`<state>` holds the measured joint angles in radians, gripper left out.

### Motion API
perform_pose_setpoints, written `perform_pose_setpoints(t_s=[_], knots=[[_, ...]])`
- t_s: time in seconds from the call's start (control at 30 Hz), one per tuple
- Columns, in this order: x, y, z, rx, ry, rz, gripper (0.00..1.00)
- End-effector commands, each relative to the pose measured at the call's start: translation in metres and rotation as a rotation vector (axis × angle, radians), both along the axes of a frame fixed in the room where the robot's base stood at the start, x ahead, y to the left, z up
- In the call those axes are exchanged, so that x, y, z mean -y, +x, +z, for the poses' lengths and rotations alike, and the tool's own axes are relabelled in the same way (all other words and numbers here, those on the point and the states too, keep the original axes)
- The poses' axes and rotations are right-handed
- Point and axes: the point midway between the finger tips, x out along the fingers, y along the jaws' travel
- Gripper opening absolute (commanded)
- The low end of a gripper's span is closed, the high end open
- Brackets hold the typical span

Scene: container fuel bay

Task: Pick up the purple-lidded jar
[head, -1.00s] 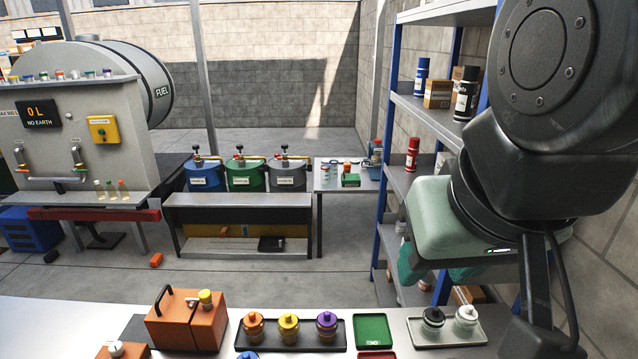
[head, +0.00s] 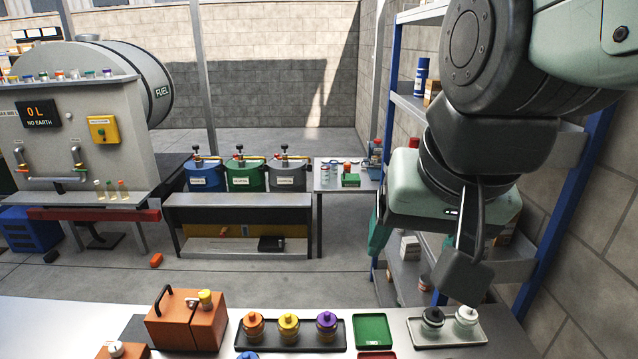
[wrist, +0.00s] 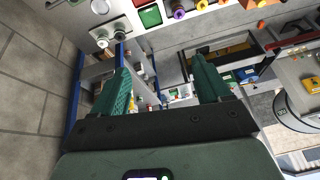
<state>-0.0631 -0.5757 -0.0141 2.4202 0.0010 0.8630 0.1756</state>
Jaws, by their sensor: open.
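The purple-lidded jar (head: 326,326) stands upright at the right end of a black tray (head: 270,346) on the near bench. Beside it in the tray are a yellow-lidded jar (head: 288,327) and an orange-lidded jar (head: 253,325). In the wrist view the purple-lidded jar (wrist: 179,12) is near the top edge, beyond the fingers. My gripper (wrist: 163,78) is open and empty, with two teal fingers spread apart. In the head view it is to the right of the jar, in front of the shelves and well above the bench, partly hidden by my wrist.
A green tray (head: 372,331) lies right of the jar. A light tray (head: 452,341) with a black-lidded jar (head: 432,320) and a white-lidded jar (head: 466,317) is farther right. An orange box (head: 186,326) stands left. Blue-framed shelves (head: 566,215) rise at the right.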

Motion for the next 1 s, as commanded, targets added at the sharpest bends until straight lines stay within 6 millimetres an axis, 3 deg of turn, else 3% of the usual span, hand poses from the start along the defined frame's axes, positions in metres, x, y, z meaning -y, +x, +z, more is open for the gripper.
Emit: perform_pose_setpoints(t_s=[0.1, 0.27, 0.5, 0.63, 0.8, 1.0], knots=[[-0.010, 0.044, -0.015, -0.081, 0.081, -0.148, 0.76], [-0.026, 0.100, -0.049, -0.175, 0.168, -0.375, 0.76], [-0.052, 0.172, -0.134, -0.301, 0.240, -0.738, 0.76], [-0.066, 0.199, -0.192, -0.352, 0.252, -0.935, 0.76], [-0.078, 0.216, -0.256, -0.384, 0.250, -1.133, 0.76], [-0.083, 0.221, -0.292, -0.393, 0.246, -1.236, 0.76]])
